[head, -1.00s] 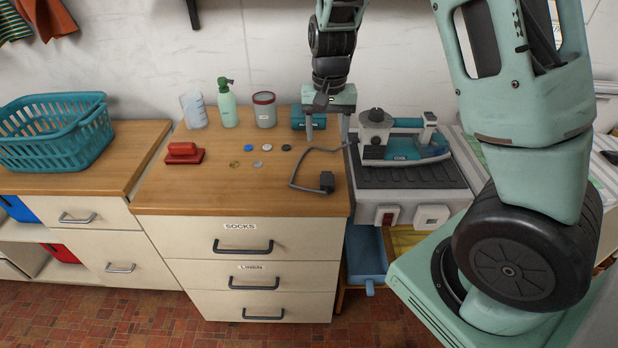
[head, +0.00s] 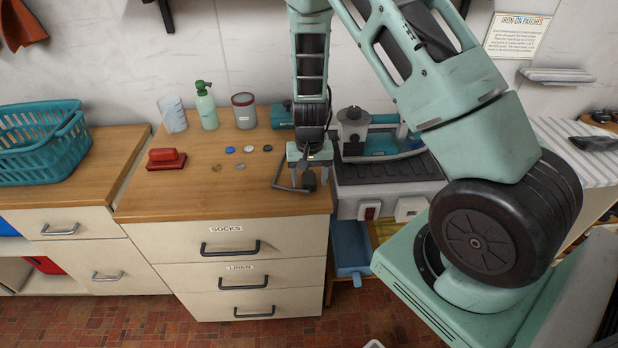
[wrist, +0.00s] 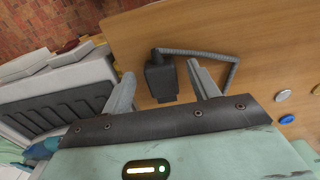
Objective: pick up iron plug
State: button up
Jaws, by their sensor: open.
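The iron plug (wrist: 161,78) is a dark block with a grey cord (wrist: 205,54) leading from it. In the wrist view it lies on the wooden counter, in the space between my two fingers. My gripper (wrist: 165,85) is open, with one finger on each side of the plug, and I see no clear contact. In the head view my gripper (head: 305,178) points down over the counter's right part and mostly hides the plug. The teal and grey iron (head: 372,138) sits on its station to the right of my gripper.
A red brush-like item (head: 166,159), several small discs (head: 230,150), a green bottle (head: 206,108), a clear cup (head: 172,114) and a grey canister (head: 244,112) stand on the counter to the left. A teal basket (head: 45,150) is farther left. The counter's front left is clear.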

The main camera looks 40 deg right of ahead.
jog(key=shift+f, duration=0.6)
jog(key=c, duration=1.1)
jog(key=shift+o, duration=0.2)
jog(key=shift+r, duration=0.1)
